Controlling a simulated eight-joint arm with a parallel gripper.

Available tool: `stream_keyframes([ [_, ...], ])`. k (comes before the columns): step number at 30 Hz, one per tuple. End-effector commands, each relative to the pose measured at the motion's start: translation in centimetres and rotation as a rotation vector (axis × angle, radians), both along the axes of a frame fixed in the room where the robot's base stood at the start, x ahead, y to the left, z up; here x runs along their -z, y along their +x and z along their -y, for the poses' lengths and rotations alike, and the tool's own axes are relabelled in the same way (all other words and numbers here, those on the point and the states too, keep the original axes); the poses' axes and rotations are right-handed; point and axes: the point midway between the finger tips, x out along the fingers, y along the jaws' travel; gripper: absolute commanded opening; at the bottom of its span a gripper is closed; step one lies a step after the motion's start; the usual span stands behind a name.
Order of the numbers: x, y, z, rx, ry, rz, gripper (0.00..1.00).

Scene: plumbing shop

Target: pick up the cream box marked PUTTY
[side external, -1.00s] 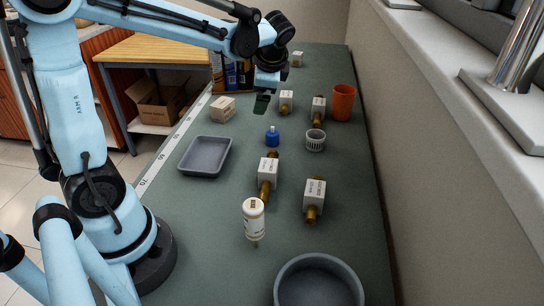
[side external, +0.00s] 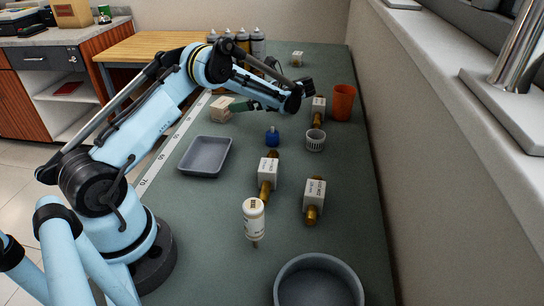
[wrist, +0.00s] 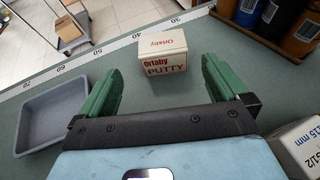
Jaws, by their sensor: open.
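The cream box marked PUTTY (wrist: 163,53) sits on the green bench top, ahead of and between my gripper's fingers in the wrist view. In the side view the box (side external: 221,109) is at the bench's left edge, just left of my gripper. My gripper (wrist: 159,78) is open, with two green fingers spread wide and nothing between them near the palm. In the side view the gripper (side external: 236,105) is low over the bench, its fingers pointing left toward the box. I cannot tell whether a fingertip touches the box.
A grey tray (side external: 205,156) lies in front of the box. Several bottles (side external: 243,45) stand in a holder behind it.

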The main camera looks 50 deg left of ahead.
Motion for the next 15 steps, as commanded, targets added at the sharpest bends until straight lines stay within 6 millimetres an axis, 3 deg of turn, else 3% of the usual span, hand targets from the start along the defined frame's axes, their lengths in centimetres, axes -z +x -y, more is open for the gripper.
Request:
stream_keyframes([
  [9, 1.8, -2.2, -3.9, -0.004, 0.001, -0.002, 1.0],
  [15, 2.5, -2.9, -5.4, -0.001, 0.001, -0.002, 1.0],
])
